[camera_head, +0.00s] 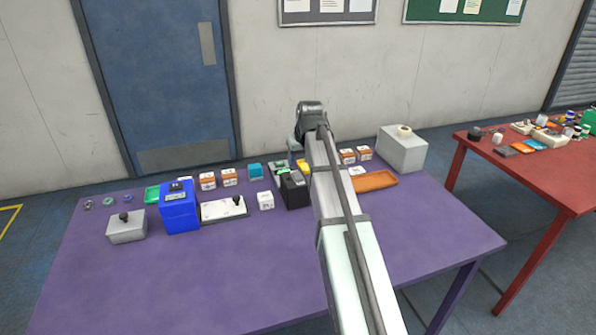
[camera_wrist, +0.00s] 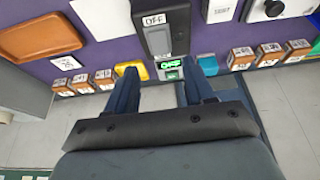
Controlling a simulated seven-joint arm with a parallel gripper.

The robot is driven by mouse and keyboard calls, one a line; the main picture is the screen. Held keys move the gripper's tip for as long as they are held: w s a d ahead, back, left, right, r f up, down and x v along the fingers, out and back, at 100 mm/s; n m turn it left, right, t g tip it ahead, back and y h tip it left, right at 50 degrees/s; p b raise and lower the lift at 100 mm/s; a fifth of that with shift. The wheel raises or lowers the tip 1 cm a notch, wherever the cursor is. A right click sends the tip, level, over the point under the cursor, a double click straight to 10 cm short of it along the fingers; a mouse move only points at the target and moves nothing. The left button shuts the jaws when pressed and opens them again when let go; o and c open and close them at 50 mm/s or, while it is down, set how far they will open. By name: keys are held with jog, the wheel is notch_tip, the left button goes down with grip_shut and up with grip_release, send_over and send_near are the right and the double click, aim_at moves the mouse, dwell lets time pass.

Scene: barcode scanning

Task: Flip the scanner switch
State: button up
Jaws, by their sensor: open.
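The black scanner-like device (camera_head: 294,190) stands mid-table in the head view, partly hidden by my arm. In the wrist view the dark device (camera_wrist: 156,44) carries an OFF label on its face. A small green lit panel (camera_wrist: 171,64) and a second OFF label (camera_wrist: 172,75) sit at its edge, between my fingers. My gripper (camera_wrist: 163,73) is open and empty, with its blue fingers apart on either side of that panel. I cannot tell whether they touch anything. The switch itself is not clearly visible. My gripper is mostly hidden behind my arm in the head view.
The purple table (camera_head: 180,285) is clear at the front. A blue box (camera_head: 179,210), a grey box with a black knob (camera_head: 127,230) and a white plate (camera_head: 220,211) stand left. Small orange-white boxes line the back.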

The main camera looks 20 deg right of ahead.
aim_at(297, 175)
jog(key=shift+x, duration=3.45)
